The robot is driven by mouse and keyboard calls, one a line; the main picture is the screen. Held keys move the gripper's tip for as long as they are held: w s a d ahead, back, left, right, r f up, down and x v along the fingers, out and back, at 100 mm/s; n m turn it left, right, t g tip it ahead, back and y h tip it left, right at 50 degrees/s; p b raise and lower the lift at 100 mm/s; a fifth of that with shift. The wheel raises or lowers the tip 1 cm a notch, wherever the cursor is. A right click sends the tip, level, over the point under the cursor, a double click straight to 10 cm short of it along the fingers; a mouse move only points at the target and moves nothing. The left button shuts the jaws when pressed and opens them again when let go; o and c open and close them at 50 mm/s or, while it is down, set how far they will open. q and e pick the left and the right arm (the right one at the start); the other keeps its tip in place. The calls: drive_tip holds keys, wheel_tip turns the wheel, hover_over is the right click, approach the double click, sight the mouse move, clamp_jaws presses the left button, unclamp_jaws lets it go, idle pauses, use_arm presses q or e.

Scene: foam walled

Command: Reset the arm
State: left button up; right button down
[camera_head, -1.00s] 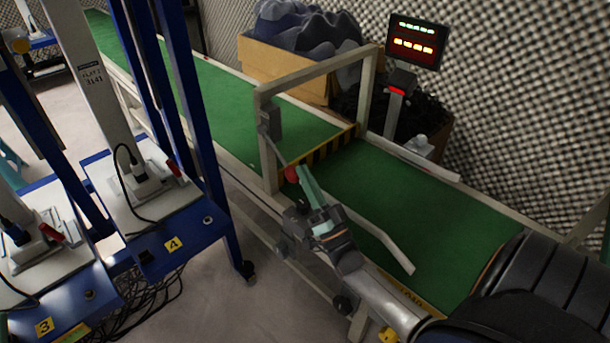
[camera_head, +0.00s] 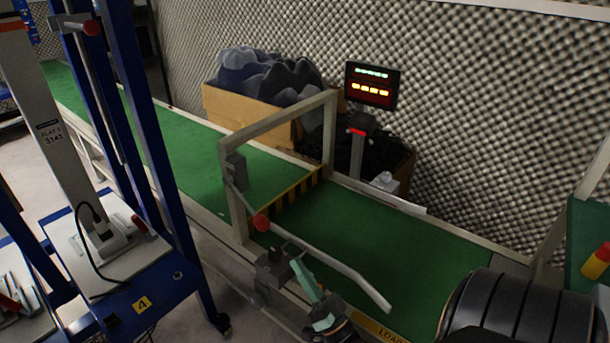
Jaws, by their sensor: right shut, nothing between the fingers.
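My right gripper (camera_head: 303,279), with teal fingers, is shut and empty. It is low in the middle of the head view, at the near side of the green conveyor (camera_head: 420,260). A lever with a red ball knob (camera_head: 261,222) hangs from the near post of the metal gate frame (camera_head: 240,215). The knob is up and to the left of my fingertips, with a visible gap between them. A pale bar (camera_head: 335,268) slants from near the knob over the belt's near part. My left gripper is out of view.
Blue wheeled stands (camera_head: 140,300) with white plates fill the left side. Behind the belt are a cardboard box (camera_head: 255,118) of grey-blue foam and a display (camera_head: 371,86) on a post. A red and yellow object (camera_head: 597,262) is at the right edge. Grey foam covers the wall.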

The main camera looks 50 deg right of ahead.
drive_tip(key=shift+v, duration=0.85)
drive_tip(key=shift+r, duration=0.2)
